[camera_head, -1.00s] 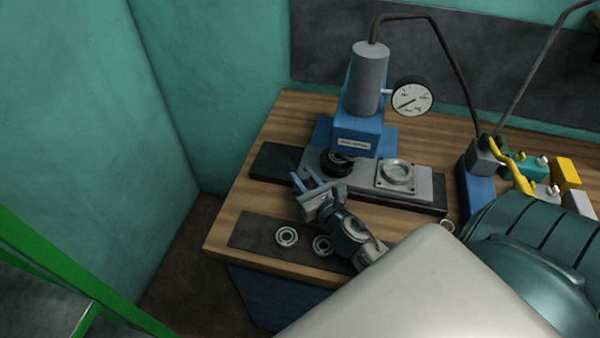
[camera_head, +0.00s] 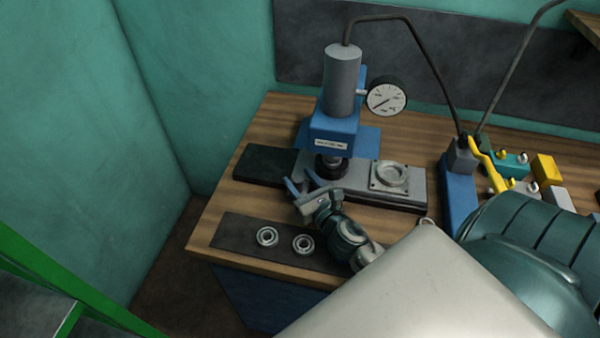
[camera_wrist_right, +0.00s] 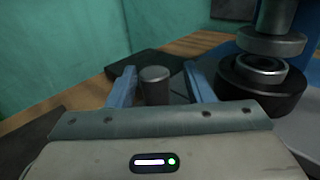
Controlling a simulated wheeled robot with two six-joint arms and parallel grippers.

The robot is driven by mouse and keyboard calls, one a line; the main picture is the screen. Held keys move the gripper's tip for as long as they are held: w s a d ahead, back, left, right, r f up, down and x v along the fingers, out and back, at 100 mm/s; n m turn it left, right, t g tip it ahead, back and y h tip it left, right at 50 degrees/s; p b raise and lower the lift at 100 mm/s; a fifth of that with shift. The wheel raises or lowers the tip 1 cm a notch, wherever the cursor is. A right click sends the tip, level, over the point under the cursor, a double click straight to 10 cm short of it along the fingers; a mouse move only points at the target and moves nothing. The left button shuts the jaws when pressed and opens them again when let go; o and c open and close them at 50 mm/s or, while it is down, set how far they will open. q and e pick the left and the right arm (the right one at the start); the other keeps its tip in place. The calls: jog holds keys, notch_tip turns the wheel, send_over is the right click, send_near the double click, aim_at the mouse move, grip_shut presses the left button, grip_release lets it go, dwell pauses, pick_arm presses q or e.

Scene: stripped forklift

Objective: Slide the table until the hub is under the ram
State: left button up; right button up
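The grey sliding table (camera_head: 352,182) lies on a dark rail under the blue press. The black round hub (camera_head: 331,168) sits on it below the press head. In the right wrist view, the steel ram (camera_wrist_right: 272,40) hangs just above the hub (camera_wrist_right: 262,88), which carries a shiny ring; the ram looks nearly over it, slightly to the right. My right gripper (camera_head: 303,185) is at the table's left end. Its fingers (camera_wrist_right: 165,88) stand apart on either side of a grey upright post (camera_wrist_right: 155,85), the left one close, a gap at the right. My left gripper is not in view.
A square grey flanged piece (camera_head: 390,177) sits on the table's right part. Two bearings (camera_head: 267,237) lie on a dark mat in front. A gauge (camera_head: 387,97) sticks out of the press. A blue block with a yellow lever (camera_head: 483,155) stands at the right.

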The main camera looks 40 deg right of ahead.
jog(key=shift+s+a+f, duration=0.1)
jog(key=shift+s+f, duration=0.05)
jog(key=shift+s, duration=0.1)
jog(key=s+b, duration=0.2)
jog(key=s, duration=0.1)
jog(key=s+b, duration=0.1)
jog(key=s, duration=0.2)
jog(key=s+b, duration=0.2)
jog(key=s, duration=0.1)
jog(key=shift+s+a+b, duration=0.1)
jog(key=shift+a+b, duration=0.2)
jog(key=shift+b, duration=0.05)
jog(key=shift+s, duration=0.55)
